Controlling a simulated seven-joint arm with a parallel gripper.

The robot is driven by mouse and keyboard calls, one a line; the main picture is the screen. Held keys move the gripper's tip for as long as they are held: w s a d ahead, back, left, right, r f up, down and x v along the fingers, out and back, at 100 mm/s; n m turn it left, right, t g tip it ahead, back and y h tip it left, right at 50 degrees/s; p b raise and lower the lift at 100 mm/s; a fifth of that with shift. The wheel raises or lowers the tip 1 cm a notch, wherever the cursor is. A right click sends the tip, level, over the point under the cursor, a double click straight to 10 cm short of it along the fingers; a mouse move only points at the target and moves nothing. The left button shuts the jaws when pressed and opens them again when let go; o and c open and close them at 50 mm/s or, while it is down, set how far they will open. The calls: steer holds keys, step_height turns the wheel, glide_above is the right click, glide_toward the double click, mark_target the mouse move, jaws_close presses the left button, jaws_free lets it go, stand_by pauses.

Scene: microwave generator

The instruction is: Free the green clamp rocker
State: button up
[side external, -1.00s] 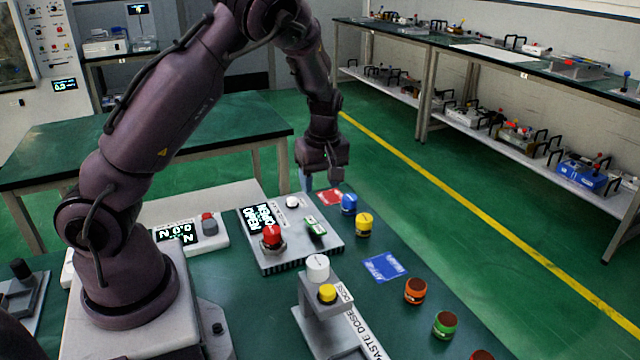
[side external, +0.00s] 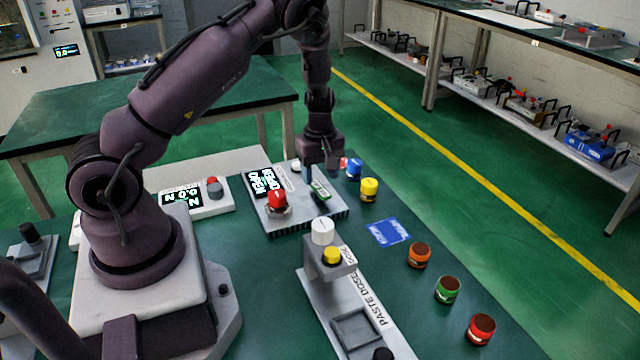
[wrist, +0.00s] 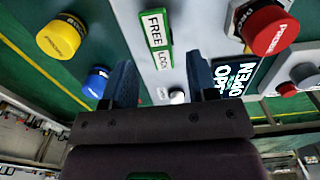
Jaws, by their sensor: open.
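The green clamp rocker (side external: 320,191) sits on top of the grey panel box (side external: 290,217). In the wrist view the rocker (wrist: 157,42) has a white label reading FREE at its far end and LOCK at the end nearer my gripper. I cannot tell which end is pressed down. My gripper (side external: 321,171) points down just above and behind the rocker in the side view. In the wrist view its two blue fingers (wrist: 161,80) are apart with nothing between them, and the rocker lies just ahead of them, untouched as far as I can see.
A red PROBE knob (side external: 277,201) and a lit display reading OPEN (side external: 258,183) share the box. A white knob (wrist: 177,96) is near my fingers. Blue (side external: 354,168) and yellow (side external: 369,189) jars stand close right. The paste dose stand (side external: 345,300) is in front.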

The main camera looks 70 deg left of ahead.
mark_target(320, 189)
steer(key=shift+f, duration=1.8)
steer(key=c, duration=0.9)
steer(key=shift+d+y, duration=0.35)
steer(key=shift+y, duration=1.75)
steer(key=o, duration=0.9)
